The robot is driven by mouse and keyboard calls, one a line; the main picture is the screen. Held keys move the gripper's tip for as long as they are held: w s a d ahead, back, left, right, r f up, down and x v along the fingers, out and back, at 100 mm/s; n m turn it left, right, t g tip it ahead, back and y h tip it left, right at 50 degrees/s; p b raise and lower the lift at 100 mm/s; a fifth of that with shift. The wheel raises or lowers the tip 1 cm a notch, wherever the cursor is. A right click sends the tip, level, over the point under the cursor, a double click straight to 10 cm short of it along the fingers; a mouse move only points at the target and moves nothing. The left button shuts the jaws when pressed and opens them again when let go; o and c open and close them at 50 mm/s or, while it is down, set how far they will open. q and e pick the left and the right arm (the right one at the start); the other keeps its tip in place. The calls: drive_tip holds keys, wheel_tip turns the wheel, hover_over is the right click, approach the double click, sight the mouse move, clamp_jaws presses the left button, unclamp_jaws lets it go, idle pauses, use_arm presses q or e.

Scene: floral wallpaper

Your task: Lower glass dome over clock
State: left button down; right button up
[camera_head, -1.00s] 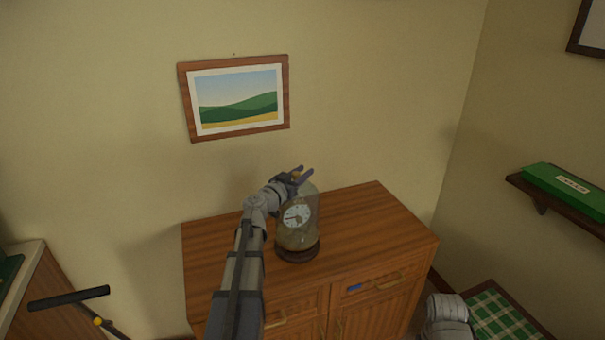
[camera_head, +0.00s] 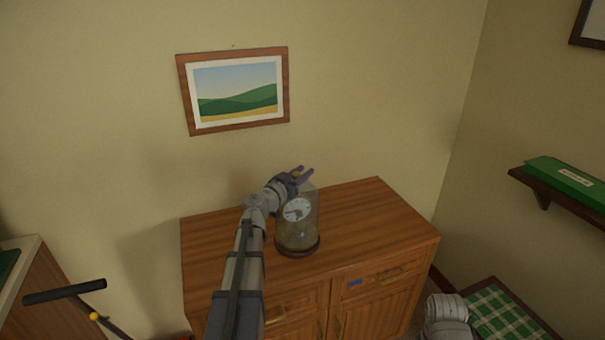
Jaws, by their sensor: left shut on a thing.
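The glass dome (camera_head: 312,215) is upright around the clock (camera_head: 297,209), whose white face shows through the glass. Its lower edge appears at or very near the dark round wooden base (camera_head: 298,249) on the cabinet top; I cannot tell whether it touches. My left gripper (camera_head: 301,174) is at the top of the dome, shut on its knob, which the fingers partly hide. My left arm passes in front of the dome's left side. The right gripper is not in view; only a pale part of my right arm shows at the lower right.
The wooden cabinet (camera_head: 365,222) has free room on its top left and right of the clock. A framed landscape picture (camera_head: 235,92) hangs behind. A shelf with a green box (camera_head: 566,184) is at right. A green checked cloth (camera_head: 500,315) lies at lower right.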

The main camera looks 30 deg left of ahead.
use_arm(q)
drive_tip(key=shift+f, duration=0.1)
drive_tip(key=c, duration=0.5)
unclamp_jaws()
drive_tip(key=s, duration=0.8)
drive_tip(key=shift+a, duration=0.35)
drive_tip(key=shift+w, duration=0.1)
